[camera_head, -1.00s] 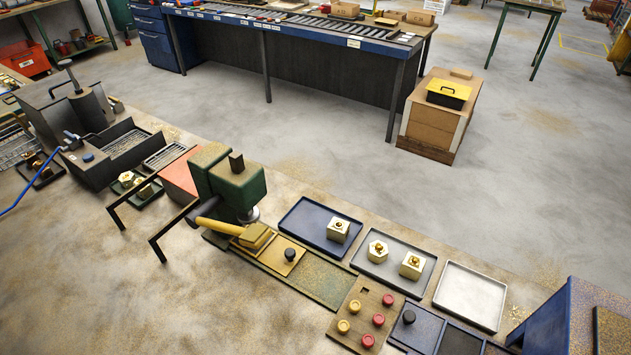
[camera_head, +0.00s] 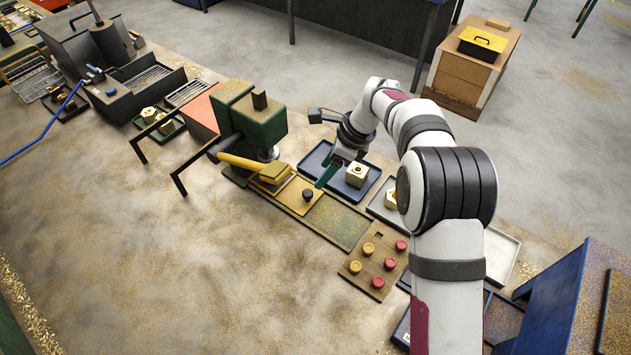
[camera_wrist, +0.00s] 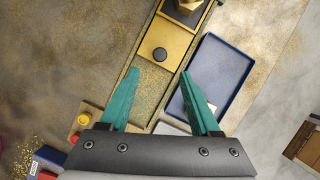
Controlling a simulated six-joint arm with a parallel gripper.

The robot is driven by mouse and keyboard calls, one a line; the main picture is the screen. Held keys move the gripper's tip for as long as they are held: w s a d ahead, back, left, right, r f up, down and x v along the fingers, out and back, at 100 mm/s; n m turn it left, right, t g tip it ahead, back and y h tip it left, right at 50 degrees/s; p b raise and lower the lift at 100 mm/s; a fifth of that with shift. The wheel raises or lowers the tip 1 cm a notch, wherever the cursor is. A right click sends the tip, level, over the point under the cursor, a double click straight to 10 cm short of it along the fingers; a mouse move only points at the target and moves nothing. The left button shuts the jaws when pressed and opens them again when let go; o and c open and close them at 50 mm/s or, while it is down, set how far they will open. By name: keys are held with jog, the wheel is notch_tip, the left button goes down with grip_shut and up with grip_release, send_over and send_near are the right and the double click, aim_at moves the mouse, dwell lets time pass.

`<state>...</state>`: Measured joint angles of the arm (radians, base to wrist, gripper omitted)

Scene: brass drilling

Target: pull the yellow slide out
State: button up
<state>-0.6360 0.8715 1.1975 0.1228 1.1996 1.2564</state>
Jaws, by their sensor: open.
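The yellow slide (camera_head: 293,201) is a flat yellow plate with an upright black knob (camera_head: 308,194). It lies in the green track (camera_head: 340,222) at the foot of the green drill press (camera_head: 255,122). In the wrist view the slide (camera_wrist: 180,40) and its round black knob (camera_wrist: 160,54) are ahead, near the top. My gripper (camera_head: 322,182) is open and empty, with teal fingers. In the wrist view my gripper (camera_wrist: 159,73) has its fingertips spread over the track, just short of the knob and apart from it.
A blue tray (camera_head: 312,158) with a brass block (camera_head: 357,175) lies right beside my gripper. A button panel (camera_head: 376,260) with yellow and red buttons stands at the track's near end. The press's yellow lever (camera_head: 238,162) reaches out left. Bare, dusty tabletop lies left of the track.

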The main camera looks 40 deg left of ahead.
aim_at(309, 193)
jog(key=x, duration=0.9)
jog(key=shift+f, duration=0.2)
jog(key=shift+c, duration=0.2)
grip_shut()
jog(key=shift+w+r, duration=0.1)
dwell(0.6)
